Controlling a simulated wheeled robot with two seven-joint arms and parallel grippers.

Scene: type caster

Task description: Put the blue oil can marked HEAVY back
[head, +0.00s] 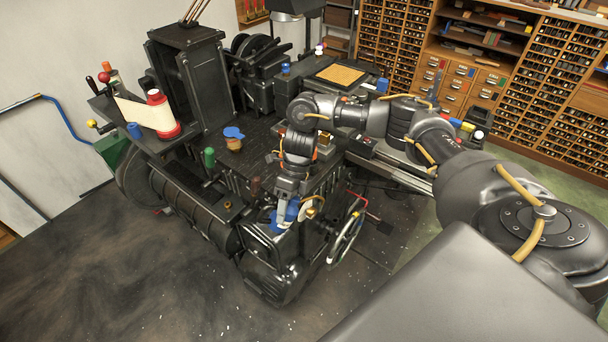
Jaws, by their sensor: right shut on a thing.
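My right arm reaches in from the right, and its gripper (287,206) points down at the near end of the black machine. It is shut on a blue can (279,217), which is partly covered by the fingers. The can is low over the machine's near end; I cannot tell whether it touches a surface there. Any HEAVY marking is too small to read. My left gripper is not in view.
The black caster (185,205) fills the middle, with a handwheel (346,236) right of the can. A blue-lidded amber jar (233,140), a green knob (209,157) and a red spool (159,113) stand on it. Type cabinets (545,85) line the back right. Floor is open at front left.

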